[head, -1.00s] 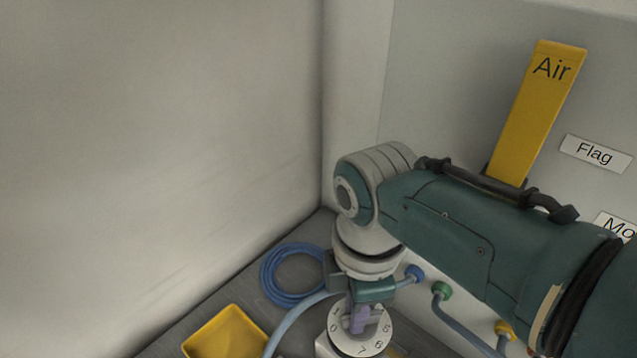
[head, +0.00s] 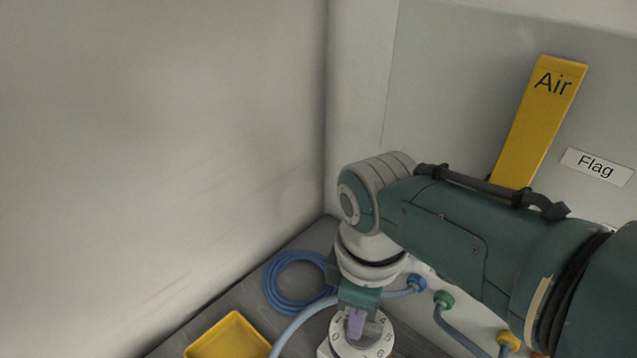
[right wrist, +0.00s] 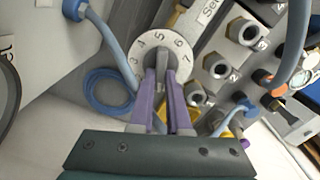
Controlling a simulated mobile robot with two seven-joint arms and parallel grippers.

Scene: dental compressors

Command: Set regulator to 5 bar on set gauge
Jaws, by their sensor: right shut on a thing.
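The regulator is a round white dial (head: 343,348) with dark numbers around its rim, at the bottom of the head view. In the right wrist view the dial (right wrist: 126,72) shows 3, 4, 5, 6 and 7, with a grey knob bar at its centre. My right gripper (head: 356,324) points down over the dial. Its purple fingers (right wrist: 162,82) are shut on the knob bar in the right wrist view. The set gauge's reading is not visible. A cut-off label (right wrist: 210,8) starting "Se" shows near the top there. My left gripper is not in view.
A blue hose coil (head: 285,298) and a yellow tray (head: 232,337) lie left of the dial. Hoses with blue, green (head: 443,299) and yellow fittings run along the right. A yellow "Air" strip (head: 540,120) is on the back wall. Several metal fittings (right wrist: 240,30) sit close by the dial.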

